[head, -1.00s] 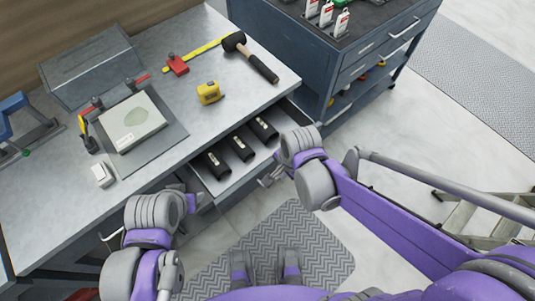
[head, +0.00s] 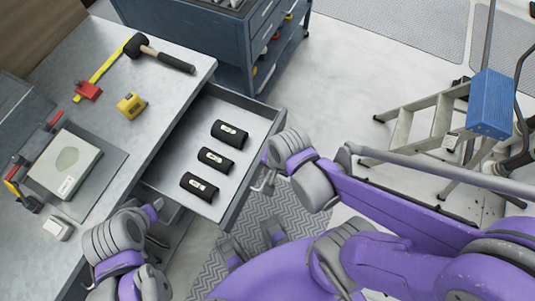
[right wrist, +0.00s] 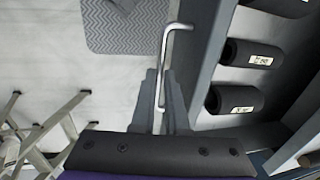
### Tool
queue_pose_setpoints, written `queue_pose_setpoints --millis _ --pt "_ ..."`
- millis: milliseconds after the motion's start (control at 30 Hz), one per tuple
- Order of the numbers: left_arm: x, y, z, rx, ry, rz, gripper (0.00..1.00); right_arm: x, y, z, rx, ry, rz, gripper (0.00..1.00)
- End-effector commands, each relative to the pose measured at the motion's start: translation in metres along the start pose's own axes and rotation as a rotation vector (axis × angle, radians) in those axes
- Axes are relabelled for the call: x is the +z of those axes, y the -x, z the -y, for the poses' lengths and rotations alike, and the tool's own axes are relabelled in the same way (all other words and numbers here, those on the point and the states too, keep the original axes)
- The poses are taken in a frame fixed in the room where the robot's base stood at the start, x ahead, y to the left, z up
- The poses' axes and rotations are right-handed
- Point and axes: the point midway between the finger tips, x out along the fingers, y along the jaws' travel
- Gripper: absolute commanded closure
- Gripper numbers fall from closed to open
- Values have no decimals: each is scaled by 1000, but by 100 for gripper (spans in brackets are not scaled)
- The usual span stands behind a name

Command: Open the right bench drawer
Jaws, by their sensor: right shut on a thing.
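The right bench drawer (head: 180,160) is pulled well out from under the bench, and its light grey inside shows. Three black rounded pieces with white labels, one of them a black piece (head: 213,158), lie in a row inside it. My right gripper (head: 265,183) is at the drawer's front. In the right wrist view its fingers (right wrist: 160,105) are shut on the drawer's bar handle (right wrist: 167,55). My left gripper (head: 157,222) is beside the bench's front edge, left of the drawer; its fingers are too small and partly hidden to judge.
A blue tool cabinet (head: 225,40) stands behind the drawer. A stepladder (head: 440,125) stands at the right. Floor between them is clear.

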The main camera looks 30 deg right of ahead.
Motion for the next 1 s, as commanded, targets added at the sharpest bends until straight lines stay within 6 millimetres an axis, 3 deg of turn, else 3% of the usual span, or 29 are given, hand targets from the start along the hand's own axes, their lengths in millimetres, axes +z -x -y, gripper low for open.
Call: queue_pose_setpoints --millis 133,167,200,333,700,1000 --pt "0 0 0 0 0 0 50 -1 0 1 -1 0 -1 100" --pt "0 0 0 0 0 0 50 -1 0 1 -1 0 -1 86" --pt "0 0 0 0 0 0 50 -1 0 1 -1 0 -1 79" --pt "0 0 0 0 0 0 50 0 0 1 -1 0 -1 58" --pt "-2 3 0 0 0 -1 50 0 6 1 -1 -1 -1 58" --pt "-22 26 0 0 0 -16 50 -1 56 2 -2 -2 -2 58"
